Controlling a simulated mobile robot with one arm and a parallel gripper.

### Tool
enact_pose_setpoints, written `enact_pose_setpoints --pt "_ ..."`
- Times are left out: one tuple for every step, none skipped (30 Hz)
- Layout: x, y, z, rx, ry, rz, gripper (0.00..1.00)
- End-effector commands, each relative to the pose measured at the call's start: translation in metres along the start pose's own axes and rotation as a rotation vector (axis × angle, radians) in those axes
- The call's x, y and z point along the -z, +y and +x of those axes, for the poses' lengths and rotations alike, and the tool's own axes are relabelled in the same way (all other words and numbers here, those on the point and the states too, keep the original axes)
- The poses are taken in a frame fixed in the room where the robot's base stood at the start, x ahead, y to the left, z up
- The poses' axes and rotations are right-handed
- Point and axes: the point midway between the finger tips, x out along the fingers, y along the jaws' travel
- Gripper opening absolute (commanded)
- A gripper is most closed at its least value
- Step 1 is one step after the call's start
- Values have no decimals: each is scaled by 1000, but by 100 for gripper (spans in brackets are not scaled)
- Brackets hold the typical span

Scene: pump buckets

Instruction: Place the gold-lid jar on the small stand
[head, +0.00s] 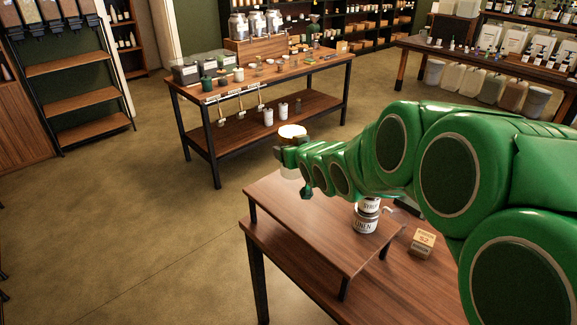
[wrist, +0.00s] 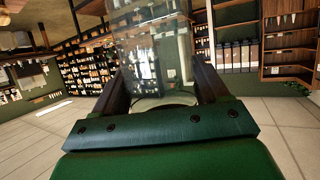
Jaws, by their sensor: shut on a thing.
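The small stand (head: 312,222) is a low wooden riser with dark legs on the near table. The jar appears over the stand's far edge in the head view; its height above the stand is unclear.
A small labelled box (head: 422,243) lies on the near table (head: 400,275) to the right. The stand's left and front top is clear. Another table (head: 322,103) with jars stands behind.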

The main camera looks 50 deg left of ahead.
Motion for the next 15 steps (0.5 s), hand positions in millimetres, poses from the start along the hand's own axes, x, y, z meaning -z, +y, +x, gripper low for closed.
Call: enact_pose_setpoints --pt "-2 1 7 0 -2 1 29" --pt "-2 2 11 0 -3 1 29" --pt "-4 2 16 0 -4 2 29" --pt "-4 3 19 0 -5 2 29" --pt "-4 4 23 0 -5 2 29" --pt "-3 5 27 0 -4 2 29" --pt "-3 6 31 0 -2 1 29" --pt "-4 6 34 0 -2 1 29" --pt "-6 7 38 0 -2 1 29" --pt "-8 7 42 0 -2 1 29" --pt "-11 8 46 0 -2 1 29" --pt "-14 8 50 0 -3 1 29" --pt "-16 8 54 0 -3 1 29" --pt "-18 9 57 0 -3 1 29" --pt "-20 9 61 1 -3 1 29"
